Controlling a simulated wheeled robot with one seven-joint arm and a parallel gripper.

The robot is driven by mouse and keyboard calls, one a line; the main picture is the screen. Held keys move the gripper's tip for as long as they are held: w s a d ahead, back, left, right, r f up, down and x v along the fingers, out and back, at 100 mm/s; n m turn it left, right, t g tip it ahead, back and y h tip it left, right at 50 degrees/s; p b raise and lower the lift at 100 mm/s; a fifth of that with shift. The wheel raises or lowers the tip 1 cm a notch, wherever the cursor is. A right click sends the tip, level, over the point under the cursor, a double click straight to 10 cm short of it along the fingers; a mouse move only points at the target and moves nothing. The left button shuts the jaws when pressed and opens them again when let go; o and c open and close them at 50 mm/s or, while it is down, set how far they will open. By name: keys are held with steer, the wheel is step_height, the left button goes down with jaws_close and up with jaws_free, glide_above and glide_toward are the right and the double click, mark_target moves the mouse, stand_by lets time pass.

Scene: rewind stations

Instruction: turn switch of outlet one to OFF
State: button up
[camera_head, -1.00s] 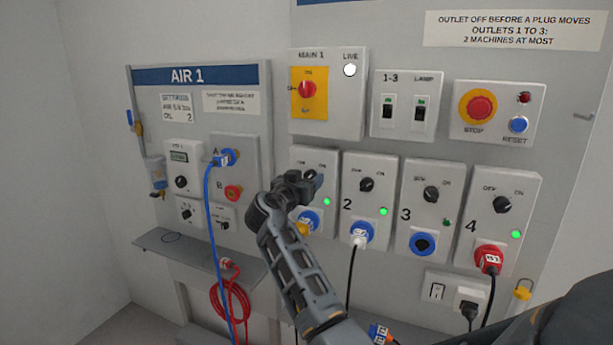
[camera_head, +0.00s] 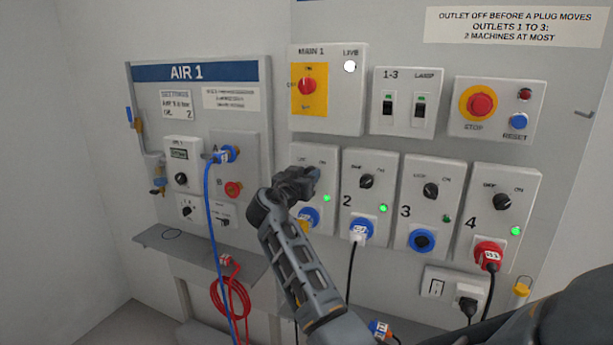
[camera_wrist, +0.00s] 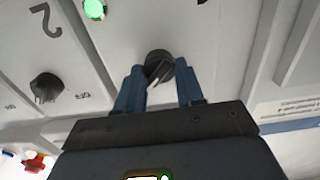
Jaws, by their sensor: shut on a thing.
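The outlet one box (camera_head: 328,160) is the leftmost of the row of outlet boxes; its green lamp (camera_head: 327,198) is lit. My gripper (camera_head: 312,177) is at this box and covers most of its switch in the head view. In the wrist view the switch (camera_wrist: 158,66) is a dark round knob with a pale pointer mark. The fingers of my gripper (camera_wrist: 158,82) stand on either side of it, shut on it. Its OFF and ON marks are mostly hidden, so I cannot tell its setting. A blue plug (camera_head: 309,216) sits below, partly behind my arm.
Outlet two's knob (camera_head: 366,181) is close on the right, its lamp (camera_head: 382,208) green. Outlet three (camera_head: 430,190) and outlet four (camera_head: 502,202) follow. Main switch (camera_head: 307,86) is above. The AIR 1 panel (camera_head: 200,75) with a blue hose (camera_head: 208,230) is on the left.

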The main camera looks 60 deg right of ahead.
steer(key=shift+n, duration=0.3)
steer(key=n, duration=0.8)
steer(key=shift+w+b, duration=0.15)
steer(key=shift+b, duration=0.2)
steer(key=shift+f+n+p, duration=0.1)
steer(key=shift+n+p, duration=1.9)
steer(key=shift+n, duration=2.7)
steer(key=shift+f, duration=0.1)
steer(key=shift+a, duration=0.1)
steer(key=o, duration=1)
steer(key=shift+o, duration=0.2)
